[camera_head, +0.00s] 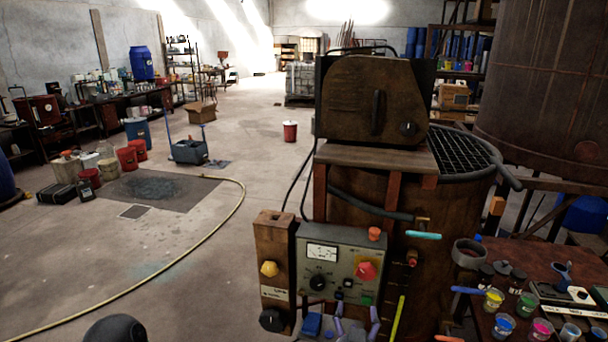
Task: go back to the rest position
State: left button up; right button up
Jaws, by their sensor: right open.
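My right gripper (356,322) shows at the bottom edge, just right of centre, with its fingers apart and nothing seen between them. It is in front of the lower part of a grey control box (343,262) with a dial, a red knob and small buttons. Most of the gripper's body is cut off by the picture's edge. My left gripper is not in view. A dark rounded shape (115,330) shows at the bottom left, and I cannot tell what it is.
Behind the control box stands a rusty vat (370,215) with a grated top and a motor housing (372,100). A table (575,262) with paint cups is at the right. A yellow hose (225,222) crosses the open floor at the left.

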jog(key=s+a+f+n+g+y, duration=0.15)
jog(key=f+g, duration=0.25)
jog(key=f, duration=0.9)
jog(key=s+f+n+g+y, duration=0.3)
jog(key=f+g, duration=0.1)
jog(key=f, duration=0.8)
jog(key=s+a+f+n+g+y, duration=0.2)
jog(key=s+f+g, duration=0.6)
jog(key=s+f, duration=0.7)
jog(key=shift+s+y, duration=0.45)
jog(key=shift+s, duration=0.6)
